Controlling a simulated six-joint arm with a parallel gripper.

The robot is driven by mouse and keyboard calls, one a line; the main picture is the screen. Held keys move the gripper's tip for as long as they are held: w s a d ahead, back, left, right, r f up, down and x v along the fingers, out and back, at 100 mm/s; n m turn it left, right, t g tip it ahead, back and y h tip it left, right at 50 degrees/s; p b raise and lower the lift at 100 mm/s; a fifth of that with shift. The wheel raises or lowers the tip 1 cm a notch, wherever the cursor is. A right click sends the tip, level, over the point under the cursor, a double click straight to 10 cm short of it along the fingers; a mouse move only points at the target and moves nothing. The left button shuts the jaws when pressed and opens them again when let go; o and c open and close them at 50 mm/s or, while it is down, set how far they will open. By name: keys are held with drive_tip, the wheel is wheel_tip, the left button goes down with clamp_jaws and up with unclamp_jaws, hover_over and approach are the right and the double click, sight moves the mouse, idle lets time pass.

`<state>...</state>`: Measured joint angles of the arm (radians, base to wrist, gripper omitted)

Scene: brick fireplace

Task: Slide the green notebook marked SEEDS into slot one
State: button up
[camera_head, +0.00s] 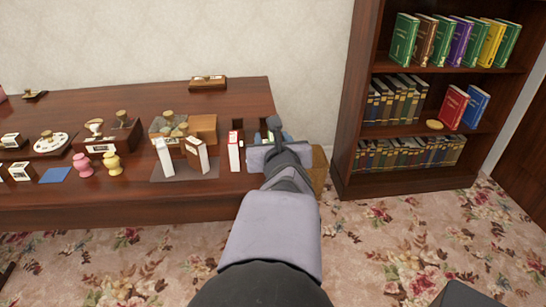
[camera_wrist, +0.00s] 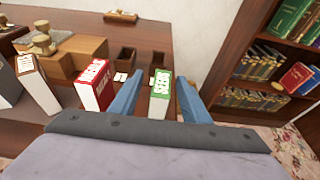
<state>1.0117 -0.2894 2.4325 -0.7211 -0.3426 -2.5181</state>
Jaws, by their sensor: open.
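The green notebook marked SEEDS (camera_wrist: 161,88) stands upright at the table's right end, its white labelled face towards me in the wrist view. My gripper (camera_wrist: 158,105) is open, with one blue finger on each side of the notebook; I cannot tell whether either finger touches it. In the head view my gripper (camera_head: 270,138) and arm cover most of the notebook. Two dark wooden slots stand behind it in the wrist view, a left one (camera_wrist: 126,60) and a right one (camera_wrist: 157,66), with small white cards in front. The numbers on the cards are too small to read.
A red notebook (camera_wrist: 94,84) stands left of my gripper. A brown-edged notebook (camera_head: 196,155) and another pale one (camera_head: 165,157) stand farther left on a grey mat. Wooden blocks and stamps crowd the table. A tall bookcase (camera_head: 345,150) rises to the right.

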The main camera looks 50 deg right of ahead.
drive_tip(key=shift+w+d+f+b, duration=0.25)
drive_tip(key=shift+d+f+b, duration=0.1)
drive_tip(key=shift+b, duration=0.4)
drive_tip(key=shift+b+x, duration=0.35)
drive_tip(key=shift+x, duration=0.85)
drive_tip(key=shift+r, duration=0.25)
clamp_jaws()
